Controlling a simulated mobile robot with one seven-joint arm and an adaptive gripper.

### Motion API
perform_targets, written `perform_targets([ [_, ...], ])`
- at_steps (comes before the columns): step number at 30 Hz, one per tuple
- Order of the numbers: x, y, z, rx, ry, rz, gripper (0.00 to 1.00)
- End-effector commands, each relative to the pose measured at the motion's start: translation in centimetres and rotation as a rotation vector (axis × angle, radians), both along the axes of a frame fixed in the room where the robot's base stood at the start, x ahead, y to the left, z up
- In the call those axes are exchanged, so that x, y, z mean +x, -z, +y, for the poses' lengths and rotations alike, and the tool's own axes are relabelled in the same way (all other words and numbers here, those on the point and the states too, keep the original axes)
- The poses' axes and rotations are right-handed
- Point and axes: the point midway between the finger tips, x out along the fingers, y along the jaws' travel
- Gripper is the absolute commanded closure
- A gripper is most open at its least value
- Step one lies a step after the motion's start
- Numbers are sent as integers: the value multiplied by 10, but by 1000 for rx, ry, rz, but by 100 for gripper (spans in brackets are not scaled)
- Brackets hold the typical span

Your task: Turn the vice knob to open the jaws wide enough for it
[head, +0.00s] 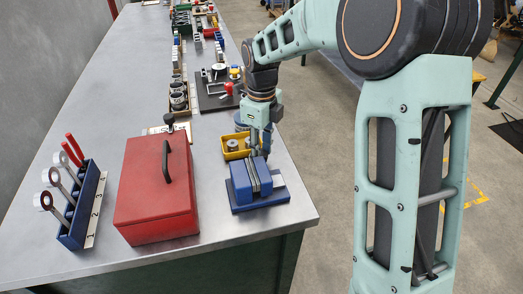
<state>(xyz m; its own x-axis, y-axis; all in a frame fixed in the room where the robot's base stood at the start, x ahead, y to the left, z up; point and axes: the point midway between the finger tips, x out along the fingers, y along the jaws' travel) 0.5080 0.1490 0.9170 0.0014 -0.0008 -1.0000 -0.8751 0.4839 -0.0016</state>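The blue vice (243,187) stands on a blue base near the table's right front corner. Grey jaw plates cross its top, close together; any gap between them is too small to measure here. My gripper (262,150) points down just behind the vice, at its far side. Its fingers are small and partly hidden, so I cannot tell whether they are open or shut, or touching anything. The vice knob cannot be made out; the far side of the vice is hidden.
A yellow bin (232,153) stands close behind the vice. A red box (150,205) with a black handle is to its left. A blue rack (78,228) holds tools further left. A black fixture board (212,98) lies behind. The front table strip is clear.

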Motion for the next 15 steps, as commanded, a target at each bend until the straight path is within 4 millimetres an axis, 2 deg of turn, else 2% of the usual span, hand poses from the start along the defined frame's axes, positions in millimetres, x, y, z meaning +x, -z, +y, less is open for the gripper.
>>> perform_targets([
  [1, 0, 0, 0, 0, 0, 0, 74],
  [8, 0, 0, 0, 0, 0, 0, 99],
  [15, 0, -1, 0, 0, -20, 0, 99],
])
